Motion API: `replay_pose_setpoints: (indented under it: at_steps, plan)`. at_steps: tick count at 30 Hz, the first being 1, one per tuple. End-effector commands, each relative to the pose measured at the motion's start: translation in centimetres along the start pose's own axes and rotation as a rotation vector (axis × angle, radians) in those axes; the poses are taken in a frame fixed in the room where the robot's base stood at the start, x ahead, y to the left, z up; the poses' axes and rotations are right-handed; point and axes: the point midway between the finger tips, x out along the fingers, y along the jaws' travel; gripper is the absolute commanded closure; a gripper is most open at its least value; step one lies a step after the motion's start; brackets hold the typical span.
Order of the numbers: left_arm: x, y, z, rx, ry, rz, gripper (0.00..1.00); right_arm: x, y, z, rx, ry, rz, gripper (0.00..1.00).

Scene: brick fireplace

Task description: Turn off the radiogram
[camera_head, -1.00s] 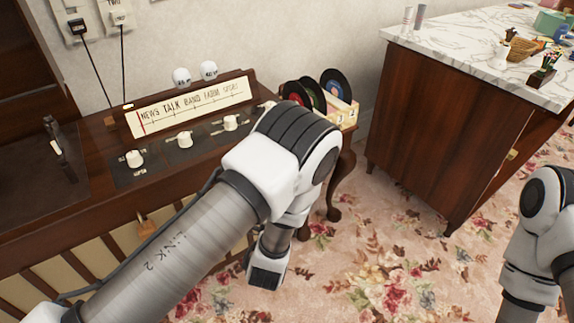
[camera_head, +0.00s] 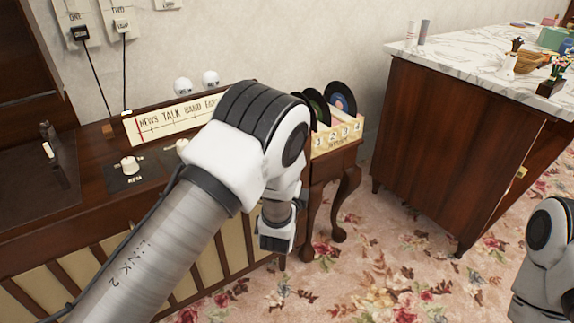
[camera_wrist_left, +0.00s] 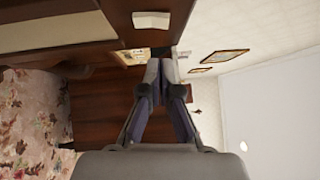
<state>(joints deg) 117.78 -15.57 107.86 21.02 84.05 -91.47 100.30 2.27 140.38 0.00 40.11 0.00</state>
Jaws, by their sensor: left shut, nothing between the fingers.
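The radiogram (camera_head: 62,198) is a dark wooden cabinet at the left of the head view. Its cream dial strip (camera_head: 160,122) reads "NEWS TALK BAND". A cream knob (camera_head: 130,165) sits on the panel below the strip. A second knob (camera_head: 182,146) is partly covered by my left arm, which hides the panel's right part. My right gripper is out of view.
A record box (camera_head: 338,138) stands on a small wooden table (camera_head: 348,185) right of the radiogram. A marble-topped cabinet (camera_head: 455,130) is farther right. Two plugs with cords (camera_head: 80,33) are on the wall. Flowered carpet (camera_head: 390,270) is open in front.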

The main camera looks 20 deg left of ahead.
Motion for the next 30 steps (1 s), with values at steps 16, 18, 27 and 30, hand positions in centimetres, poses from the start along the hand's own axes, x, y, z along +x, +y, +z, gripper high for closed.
replay_pose_setpoints:
  at_steps: [16, 18, 27, 30]
  plan:
    - [2.2, 0.1, 2.6, 0.001, -0.003, 0.002, 1.0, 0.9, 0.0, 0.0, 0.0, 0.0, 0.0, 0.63]
    - [2.3, 0.0, 2.7, 0.0, -0.004, 0.002, 1.0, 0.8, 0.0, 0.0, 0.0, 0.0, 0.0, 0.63]
    - [2.6, -0.2, 3.0, -0.001, -0.006, 0.0, 1.0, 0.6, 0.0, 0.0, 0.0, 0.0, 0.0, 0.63]
    - [2.7, -0.3, 2.8, -0.001, -0.004, 0.0, 1.0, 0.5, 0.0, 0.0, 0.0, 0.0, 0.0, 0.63]
